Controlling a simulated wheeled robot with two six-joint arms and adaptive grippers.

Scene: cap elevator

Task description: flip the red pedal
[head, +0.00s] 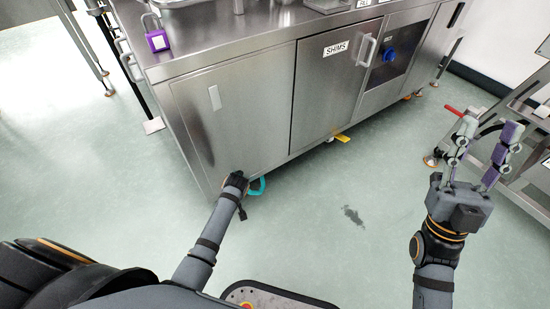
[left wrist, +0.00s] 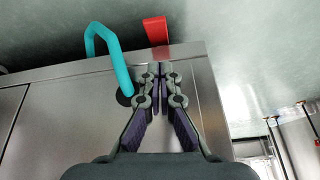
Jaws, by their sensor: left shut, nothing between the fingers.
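The red pedal (left wrist: 156,31) shows in the left wrist view as a short flat tab at the cabinet's lower edge, just beyond the fingertips. I cannot make it out in the head view, where my left arm covers that area. My left gripper (left wrist: 160,75) is shut and empty, its fingertips pointing toward the pedal with a small gap in the picture. In the head view its fingers are hidden by the wrist. My right gripper (head: 490,125) is open and empty, raised at the right, well away from the pedal.
A teal bar (left wrist: 107,52) stands left of the fingers in the left wrist view, close to them. The steel cabinet (head: 238,115) fills the middle. A yellow pedal (head: 343,138) sits at its base. A purple padlock (head: 156,40) is on top. Open floor lies in front.

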